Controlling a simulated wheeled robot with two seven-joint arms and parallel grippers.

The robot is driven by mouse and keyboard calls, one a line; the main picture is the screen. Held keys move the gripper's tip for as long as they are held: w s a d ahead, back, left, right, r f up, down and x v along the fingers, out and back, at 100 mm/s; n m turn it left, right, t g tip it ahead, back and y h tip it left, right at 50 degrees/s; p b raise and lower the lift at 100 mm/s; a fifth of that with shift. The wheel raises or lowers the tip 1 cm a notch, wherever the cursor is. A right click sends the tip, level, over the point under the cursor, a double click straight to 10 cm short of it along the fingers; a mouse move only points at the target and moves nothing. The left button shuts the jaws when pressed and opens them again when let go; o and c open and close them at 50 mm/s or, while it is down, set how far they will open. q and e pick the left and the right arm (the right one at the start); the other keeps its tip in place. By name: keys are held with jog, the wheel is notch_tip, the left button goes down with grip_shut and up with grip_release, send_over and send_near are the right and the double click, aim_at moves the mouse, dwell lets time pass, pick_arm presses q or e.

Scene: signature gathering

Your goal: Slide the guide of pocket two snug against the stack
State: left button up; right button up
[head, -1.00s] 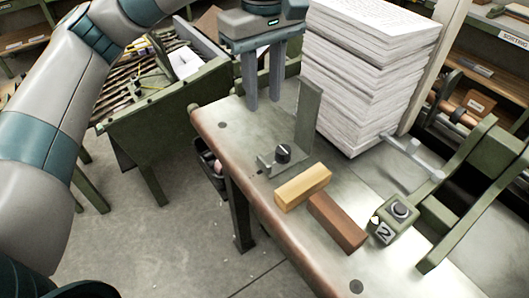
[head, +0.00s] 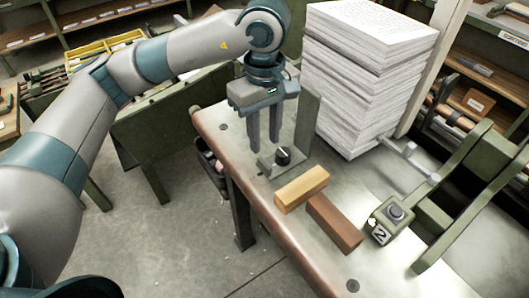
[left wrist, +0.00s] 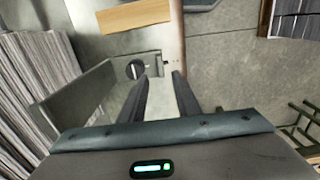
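The guide, a grey upright plate (head: 307,120) on a flat foot with a black knob (head: 283,156), stands on the bench left of the tall paper stack (head: 368,90). In the left wrist view the plate (left wrist: 78,95) stands beside the stack (left wrist: 30,75), with a strip of bench showing between them at the far end. My left gripper (head: 265,146) points down at the guide's foot, on the side away from the stack. Its two fingers (left wrist: 162,74) are apart with nothing between them, near the knob (left wrist: 135,69). My right gripper is not in view.
A green block marked 2 (head: 385,222) with a dark button sits at the right. A yellow wooden block (head: 302,188) and a brown block (head: 335,222) lie in front of the guide. A grey bar (head: 408,160) lies right of the stack. The bench's copper-coloured edge (head: 262,222) is at left.

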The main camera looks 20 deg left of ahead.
aim_at(264, 162)
pick_arm(q)
notch_tip(264, 162, down, 4)
jog(key=shift+f+p, duration=0.15)
jog(key=shift+p, duration=0.4)
jog(key=shift+f, duration=0.9)
jog(key=shift+f+p, duration=0.3)
jog(key=shift+f, duration=0.25)
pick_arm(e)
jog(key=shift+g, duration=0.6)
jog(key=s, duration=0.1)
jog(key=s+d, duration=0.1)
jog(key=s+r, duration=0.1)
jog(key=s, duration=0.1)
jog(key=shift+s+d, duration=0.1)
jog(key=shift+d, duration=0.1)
pick_arm(q)
jog(key=shift+c, duration=0.6)
grip_shut()
